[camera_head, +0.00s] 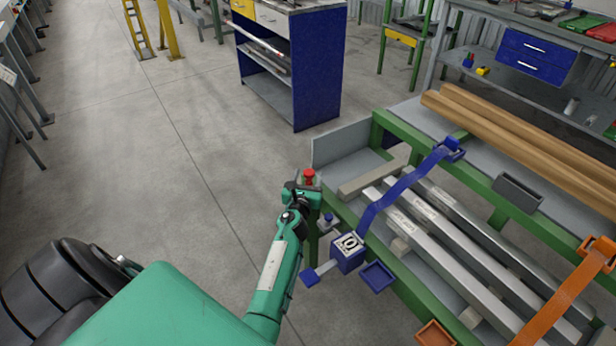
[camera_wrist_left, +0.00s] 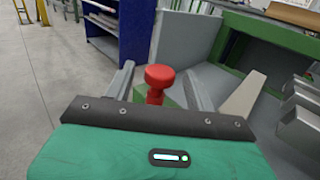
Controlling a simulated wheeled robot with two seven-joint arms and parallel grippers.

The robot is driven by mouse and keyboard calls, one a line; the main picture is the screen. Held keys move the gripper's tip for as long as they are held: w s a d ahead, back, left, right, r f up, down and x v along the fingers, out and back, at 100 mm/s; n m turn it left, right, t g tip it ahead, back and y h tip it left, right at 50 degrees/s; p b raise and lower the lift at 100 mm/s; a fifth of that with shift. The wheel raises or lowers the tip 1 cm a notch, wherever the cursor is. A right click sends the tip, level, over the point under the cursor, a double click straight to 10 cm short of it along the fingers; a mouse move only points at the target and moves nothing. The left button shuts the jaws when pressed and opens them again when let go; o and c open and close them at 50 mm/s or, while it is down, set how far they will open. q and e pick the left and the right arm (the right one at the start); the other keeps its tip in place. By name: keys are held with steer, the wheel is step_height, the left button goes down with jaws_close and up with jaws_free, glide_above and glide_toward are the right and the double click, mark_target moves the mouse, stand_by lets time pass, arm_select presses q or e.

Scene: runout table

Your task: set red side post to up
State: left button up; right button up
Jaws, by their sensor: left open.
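The red side post (camera_head: 309,175) is a small red knob with a round, flanged cap at the left end of the runout table. In the left wrist view the red side post (camera_wrist_left: 158,80) rises upright between the fingers, with its neck showing below the cap. My left gripper (camera_head: 304,186) is at the post; its open fingers (camera_wrist_left: 158,88) stand on either side, with a visible gap each side. The post's foot is hidden behind the gripper's dark edge. My right gripper is not in view.
The green-framed runout table (camera_head: 478,187) carries metal bars (camera_head: 440,235) under a blue strap (camera_head: 400,187) and an orange strap (camera_head: 565,300). A blue box (camera_head: 347,252) sits at its near edge. A grey upright plate (camera_head: 341,141) stands behind the post. Open floor lies left.

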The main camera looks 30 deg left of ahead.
arm_select(q)
steer(key=shift+w+a, duration=0.1)
steer(key=shift+w, duration=0.2)
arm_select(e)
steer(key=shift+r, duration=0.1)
arm_select(q)
steer(key=shift+c, duration=0.4)
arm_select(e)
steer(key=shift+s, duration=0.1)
arm_select(q)
jaws_close()
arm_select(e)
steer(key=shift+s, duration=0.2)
arm_select(q)
steer(key=shift+r, duration=0.1)
